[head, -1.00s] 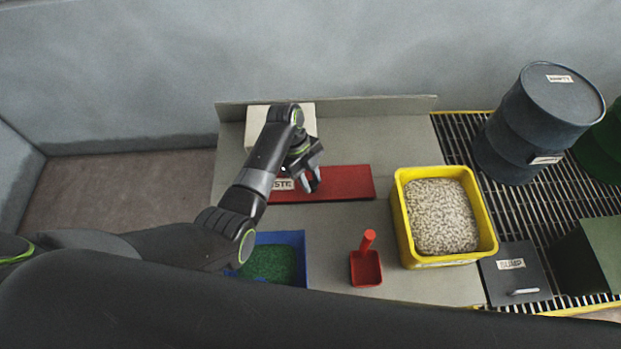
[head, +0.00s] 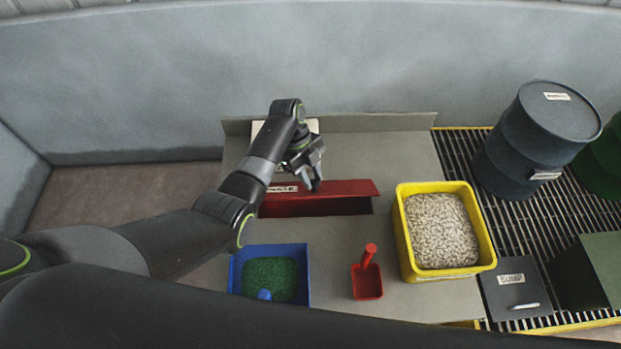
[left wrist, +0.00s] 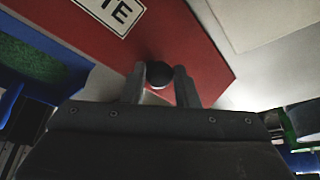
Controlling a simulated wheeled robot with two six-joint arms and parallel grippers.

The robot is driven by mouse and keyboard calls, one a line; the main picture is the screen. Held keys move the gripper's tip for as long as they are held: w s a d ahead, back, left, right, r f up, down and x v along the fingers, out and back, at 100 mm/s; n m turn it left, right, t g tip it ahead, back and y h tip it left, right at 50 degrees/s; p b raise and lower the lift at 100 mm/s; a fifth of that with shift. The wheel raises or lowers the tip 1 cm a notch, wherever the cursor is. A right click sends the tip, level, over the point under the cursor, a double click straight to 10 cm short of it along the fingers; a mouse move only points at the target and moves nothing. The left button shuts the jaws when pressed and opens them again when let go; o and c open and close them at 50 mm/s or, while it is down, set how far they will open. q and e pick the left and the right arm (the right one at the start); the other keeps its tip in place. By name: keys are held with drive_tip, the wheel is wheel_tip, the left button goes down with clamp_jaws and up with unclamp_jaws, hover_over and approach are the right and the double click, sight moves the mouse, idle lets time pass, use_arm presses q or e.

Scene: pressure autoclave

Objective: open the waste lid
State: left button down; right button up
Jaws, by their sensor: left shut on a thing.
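The red waste lid (head: 347,188) is on the grey bench, tilted up, with its near edge raised and a dark red opening (head: 335,206) showing below it. In the left wrist view the lid (left wrist: 205,62) fills the upper middle, with part of its white label (left wrist: 112,12). My left gripper (head: 314,184) is at the lid, shut on its dark round knob (left wrist: 158,74), which sits between the two fingers in the left wrist view. My right gripper is not in view.
A blue bin of green granules (head: 306,262), a red scoop (head: 367,283) and a yellow bin of pale pellets (head: 489,240) stand in front and to the right. A grey drum (head: 530,135) and the sump lid (head: 511,292) are on the grating (head: 462,148).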

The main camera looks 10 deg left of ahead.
use_arm(q)
drive_tip(key=shift+w, duration=0.2)
drive_tip(key=c, duration=1.5)
unclamp_jaws()
drive_tip(key=shift+f, duration=0.1)
drive_tip(key=shift+o, duration=1.3)
drive_tip(key=shift+w+d+f, duration=0.1)
drive_tip(key=shift+w+f, duration=0.05)
drive_tip(key=shift+w, duration=0.05)
drive_tip(key=shift+o, duration=0.5)
drive_tip(key=shift+w+d+f, duration=0.1)
drive_tip(key=shift+w+f, duration=0.05)
drive_tip(key=shift+w, duration=0.1)
drive_tip(key=shift+s, duration=0.2)
drive_tip(key=shift+r, duration=0.2)
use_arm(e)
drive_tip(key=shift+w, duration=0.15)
use_arm(q)
drive_tip(key=p+v, duration=0.3)
drive_tip(key=v, duration=1.4)
drive_tip(key=shift+a+p, duration=0.25)
drive_tip(key=shift+p, duration=0.05)
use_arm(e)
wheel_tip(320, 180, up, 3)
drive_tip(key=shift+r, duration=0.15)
